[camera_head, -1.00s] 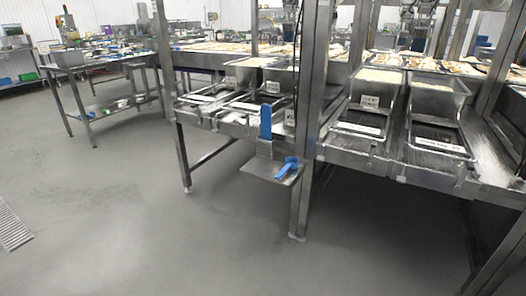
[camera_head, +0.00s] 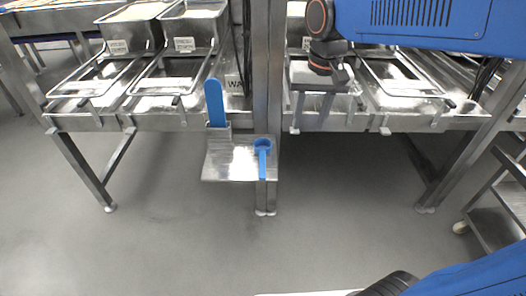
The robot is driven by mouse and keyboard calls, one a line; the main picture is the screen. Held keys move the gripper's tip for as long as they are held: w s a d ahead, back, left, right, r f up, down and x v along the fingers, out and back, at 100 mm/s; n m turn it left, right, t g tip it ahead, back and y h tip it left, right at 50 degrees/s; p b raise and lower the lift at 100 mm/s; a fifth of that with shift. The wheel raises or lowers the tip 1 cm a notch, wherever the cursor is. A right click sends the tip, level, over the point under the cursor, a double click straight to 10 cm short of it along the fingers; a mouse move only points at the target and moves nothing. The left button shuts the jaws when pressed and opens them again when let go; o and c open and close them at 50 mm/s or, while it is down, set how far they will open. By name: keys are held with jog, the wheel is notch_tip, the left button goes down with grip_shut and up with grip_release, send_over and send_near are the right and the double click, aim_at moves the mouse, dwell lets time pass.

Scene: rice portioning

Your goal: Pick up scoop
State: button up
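A small blue scoop (camera_head: 262,152) with a round cup and a straight handle lies on a small metal shelf (camera_head: 222,163) fixed by the steel post. Its cup is toward the back and its handle points toward me. My gripper (camera_head: 312,122) hangs to the right of the post, higher in the picture than the scoop and apart from it. Its two fingers point down with a gap between them, and nothing shows in the gap. My blue arm covers the upper right of the view.
A blue upright paddle-like tool (camera_head: 215,102) stands in a holder at the shelf's left. The steel post (camera_head: 268,100) rises between the shelf and my gripper. Metal trays (camera_head: 190,78) line the bench behind. A dark metal cart (camera_head: 500,205) stands at right. Floor in front is clear.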

jog(key=g, duration=0.1)
send_over(263, 161)
jog(key=shift+h, duration=0.3)
notch_tip(263, 161, down, 13)
jog(key=shift+w+a+f, duration=0.1)
jog(key=shift+w, duration=0.05)
jog(key=shift+f, duration=2.55)
grip_shut()
